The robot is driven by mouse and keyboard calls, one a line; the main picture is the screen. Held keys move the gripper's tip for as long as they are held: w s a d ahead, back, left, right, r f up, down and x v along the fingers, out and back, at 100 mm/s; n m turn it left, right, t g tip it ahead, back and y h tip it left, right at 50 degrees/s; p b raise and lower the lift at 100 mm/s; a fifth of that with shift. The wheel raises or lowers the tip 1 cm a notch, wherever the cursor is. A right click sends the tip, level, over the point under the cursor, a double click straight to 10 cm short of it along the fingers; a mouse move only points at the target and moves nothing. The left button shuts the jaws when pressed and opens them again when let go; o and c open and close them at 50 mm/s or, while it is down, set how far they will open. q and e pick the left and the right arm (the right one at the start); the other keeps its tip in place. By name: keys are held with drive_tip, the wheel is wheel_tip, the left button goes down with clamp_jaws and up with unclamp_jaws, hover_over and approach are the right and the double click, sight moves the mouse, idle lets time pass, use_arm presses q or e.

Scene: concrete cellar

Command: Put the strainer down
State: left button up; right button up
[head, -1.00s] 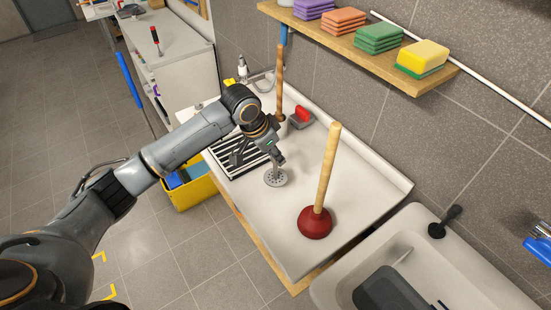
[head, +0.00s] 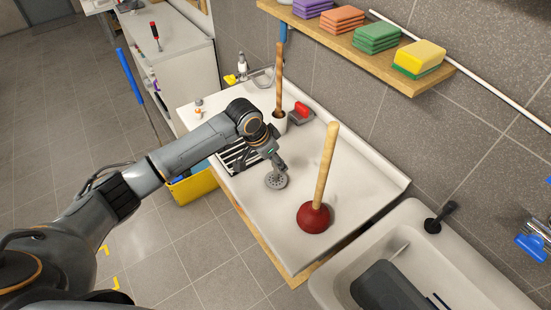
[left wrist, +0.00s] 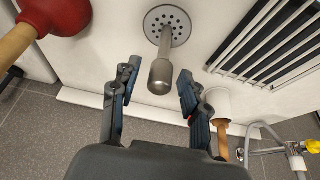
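The strainer (head: 276,181) is a grey metal disc with small holes and an upright post. It stands on the white counter, between the dish rack grooves and the red plunger. In the left wrist view its disc (left wrist: 167,22) is at the top middle, with the post pointing toward the camera. My left gripper (head: 274,156) is over the strainer. In the left wrist view its fingers (left wrist: 159,72) are apart on either side of the post's end, with a gap on each side. My right gripper is not in view.
A red plunger (head: 313,217) with a wooden handle stands right of the strainer. A slotted black-and-white drainer (head: 238,157) lies left. A white holder (head: 279,122) with a wooden handle and a red-handled brush (head: 302,111) are behind. A sink (head: 335,285) is at the lower right.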

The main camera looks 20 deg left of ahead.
use_arm(q)
drive_tip(key=shift+r, duration=0.45)
drive_tip(key=b+v, duration=0.2)
drive_tip(key=v, duration=0.9)
drive_tip(key=shift+r+b, duration=0.2)
drive_tip(key=shift+b, duration=0.1)
drive_tip(key=shift+s+a, duration=0.1)
idle(0.4)
